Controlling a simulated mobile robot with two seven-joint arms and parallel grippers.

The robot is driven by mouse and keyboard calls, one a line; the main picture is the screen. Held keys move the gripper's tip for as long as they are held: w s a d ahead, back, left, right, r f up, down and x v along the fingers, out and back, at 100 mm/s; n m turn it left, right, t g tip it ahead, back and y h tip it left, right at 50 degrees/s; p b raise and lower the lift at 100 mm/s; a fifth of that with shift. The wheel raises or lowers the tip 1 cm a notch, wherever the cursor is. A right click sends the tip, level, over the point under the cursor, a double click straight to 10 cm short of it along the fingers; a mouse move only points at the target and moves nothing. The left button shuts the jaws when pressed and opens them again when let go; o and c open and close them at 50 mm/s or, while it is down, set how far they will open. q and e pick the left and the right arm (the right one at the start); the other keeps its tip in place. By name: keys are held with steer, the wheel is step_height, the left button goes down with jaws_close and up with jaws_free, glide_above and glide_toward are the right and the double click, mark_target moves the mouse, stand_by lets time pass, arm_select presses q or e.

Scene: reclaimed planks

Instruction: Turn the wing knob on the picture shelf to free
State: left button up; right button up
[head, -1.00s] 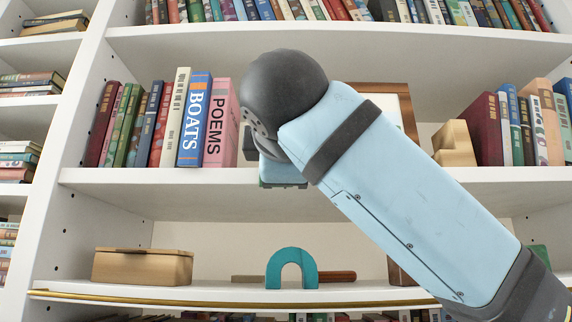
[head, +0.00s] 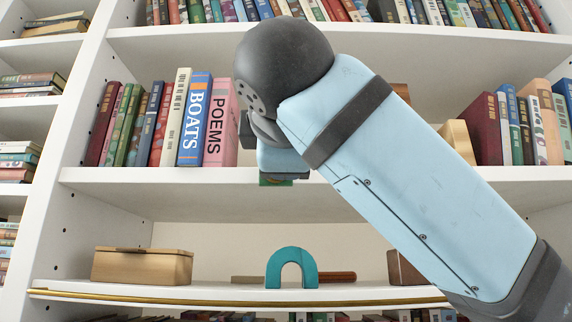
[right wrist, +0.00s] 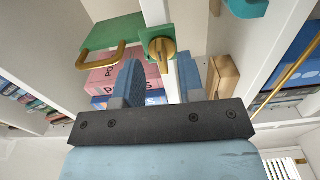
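A brass wing knob (right wrist: 160,48) sits on a green plate at the white shelf edge in the right wrist view. My right gripper (right wrist: 158,66) is open, its two blue fingers apart, with the knob just beyond and between the fingertips. I cannot tell whether they touch it. A green part with a brass handle (right wrist: 112,52) is left of the knob. In the head view my right arm hides the knob and the fingers; only a sliver of green (head: 277,183) shows below the wrist at the middle shelf's edge. My left gripper is in neither view.
Upright books, including a blue BOATS book (head: 194,120) and a pink POEMS book (head: 219,125), stand left of my right wrist. Below are a wooden box (head: 142,266) and a teal arch (head: 291,268). A tan block (head: 457,142) is at right.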

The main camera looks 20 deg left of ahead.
steer(key=b+v, duration=0.1)
steer(key=v, duration=0.9)
steer(key=shift+s+b, duration=0.3)
steer(key=shift+s, duration=0.1)
steer(key=shift+d, duration=0.1)
